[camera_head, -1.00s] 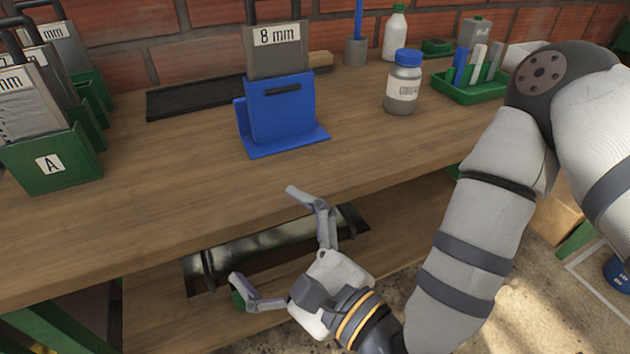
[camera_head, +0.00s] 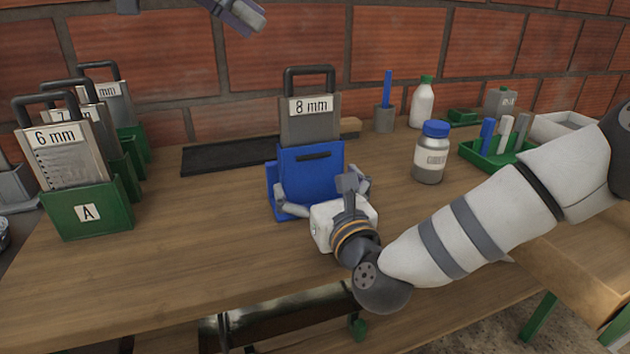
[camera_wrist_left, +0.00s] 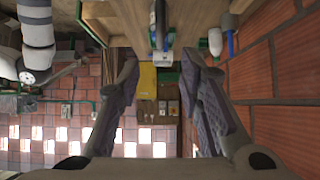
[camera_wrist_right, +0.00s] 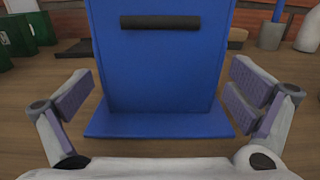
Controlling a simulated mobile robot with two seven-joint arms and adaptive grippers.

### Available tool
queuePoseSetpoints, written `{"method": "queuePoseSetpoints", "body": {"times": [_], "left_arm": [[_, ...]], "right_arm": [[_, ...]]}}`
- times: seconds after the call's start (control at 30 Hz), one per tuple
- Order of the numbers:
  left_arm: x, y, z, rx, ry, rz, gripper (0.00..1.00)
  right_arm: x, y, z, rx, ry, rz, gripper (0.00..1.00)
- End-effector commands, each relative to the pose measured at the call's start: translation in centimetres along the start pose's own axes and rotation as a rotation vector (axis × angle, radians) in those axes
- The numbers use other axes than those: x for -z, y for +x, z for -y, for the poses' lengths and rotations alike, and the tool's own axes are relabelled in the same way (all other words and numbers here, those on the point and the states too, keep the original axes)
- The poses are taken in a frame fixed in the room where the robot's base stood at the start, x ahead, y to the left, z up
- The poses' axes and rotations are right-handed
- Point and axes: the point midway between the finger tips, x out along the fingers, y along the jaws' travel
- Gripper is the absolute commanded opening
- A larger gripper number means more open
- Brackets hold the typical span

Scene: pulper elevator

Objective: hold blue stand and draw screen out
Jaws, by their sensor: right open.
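The blue stand (camera_head: 310,168) stands upright on the bench. A grey screen (camera_head: 311,127) with an "8 mm" label and a dark loop handle (camera_head: 309,72) sits upright in it. My right gripper (camera_head: 322,190) is open low in front of the stand. The right wrist view shows its fingers apart on either side of the stand (camera_wrist_right: 160,70), with visible gaps. Part of my left gripper (camera_head: 240,12) shows at the top edge, above and left of the screen. The left wrist view shows its two fingers (camera_wrist_left: 160,75) spread, with nothing clearly held between them.
Green stand A (camera_head: 88,212) with a 6 mm screen and other screens stand at left. A dark tray (camera_head: 225,153) lies behind the blue stand. A blue-capped jar (camera_head: 430,155), a white bottle (camera_head: 422,103) and a green marker tray (camera_head: 490,155) stand at right. The front-left bench is clear.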

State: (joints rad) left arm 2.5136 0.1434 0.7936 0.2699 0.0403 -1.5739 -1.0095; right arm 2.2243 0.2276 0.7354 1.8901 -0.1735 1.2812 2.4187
Motion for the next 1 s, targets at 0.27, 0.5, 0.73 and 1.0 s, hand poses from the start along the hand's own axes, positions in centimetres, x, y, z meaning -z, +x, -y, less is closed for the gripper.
{"method": "queuePoseSetpoints", "body": {"times": [0.27, 0.5, 0.73, 1.0], "left_arm": [[0.0, 0.0, 0.0, 0.000, 0.000, 0.000, 0.33], [0.0, 0.0, 0.0, 0.000, 0.000, 0.000, 0.33], [0.5, 0.5, 0.1, 0.004, -0.022, -0.016, 0.56], [11.3, 9.2, 0.7, -0.009, -0.702, -0.437, 1.00]], "right_arm": [[0.0, 1.6, 0.0, -0.001, 0.000, 0.000, 1.00], [0.0, 1.5, 0.0, -0.001, 0.000, 0.000, 0.77], [0.0, 1.5, 0.0, -0.001, 0.000, 0.000, 0.60], [0.0, 1.5, 0.0, -0.001, -0.001, 0.000, 0.60]]}}
